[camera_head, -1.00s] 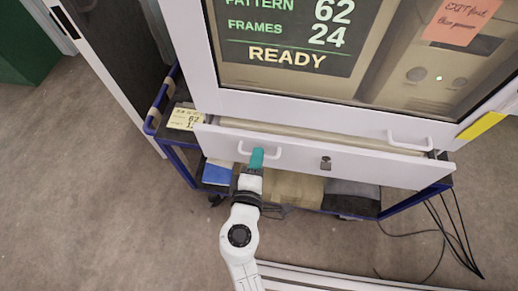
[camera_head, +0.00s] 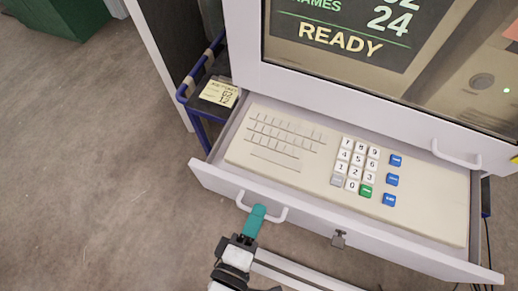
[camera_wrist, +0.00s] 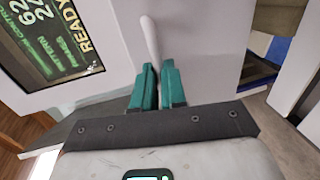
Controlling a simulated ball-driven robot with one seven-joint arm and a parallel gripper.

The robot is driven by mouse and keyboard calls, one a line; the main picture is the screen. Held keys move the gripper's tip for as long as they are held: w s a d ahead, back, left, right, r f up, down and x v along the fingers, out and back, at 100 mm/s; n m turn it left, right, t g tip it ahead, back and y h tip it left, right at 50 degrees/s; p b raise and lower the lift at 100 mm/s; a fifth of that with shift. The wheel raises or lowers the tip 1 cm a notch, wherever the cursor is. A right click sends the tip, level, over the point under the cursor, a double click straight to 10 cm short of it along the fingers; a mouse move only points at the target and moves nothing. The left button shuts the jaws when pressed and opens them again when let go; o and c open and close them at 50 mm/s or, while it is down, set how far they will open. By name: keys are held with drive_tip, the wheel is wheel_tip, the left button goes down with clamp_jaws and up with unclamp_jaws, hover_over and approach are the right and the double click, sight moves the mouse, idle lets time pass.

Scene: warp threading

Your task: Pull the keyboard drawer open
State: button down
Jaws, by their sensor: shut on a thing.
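The keyboard drawer (camera_head: 225,180) is pulled well out below the screen, with its beige keyboard (camera_head: 310,160) and number keys in plain view. A white bar handle (camera_head: 277,215) is on the left of the drawer front, and a second one (camera_head: 455,154) shows at the right on the cabinet. My gripper (camera_head: 257,213) has teal fingers and is shut on the left handle. In the wrist view the handle (camera_wrist: 151,38) runs up from between the fingers (camera_wrist: 157,80); the gripped part is hidden.
A blue-framed cart (camera_head: 184,92) with a yellow note (camera_head: 219,93) stands left of the drawer. A small lock (camera_head: 339,238) sits mid-front on the drawer. A screen (camera_head: 345,40) reading READY is above. A pale rail (camera_head: 300,272) lies below; open floor (camera_head: 100,170) is at left.

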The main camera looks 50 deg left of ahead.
drive_tip(key=c, duration=1.2)
unclamp_jaws()
drive_tip(key=b+v, duration=0.2)
drive_tip(key=v, duration=0.8)
drive_tip(key=shift+s+d, duration=0.25)
drive_tip(key=shift+s, duration=0.05)
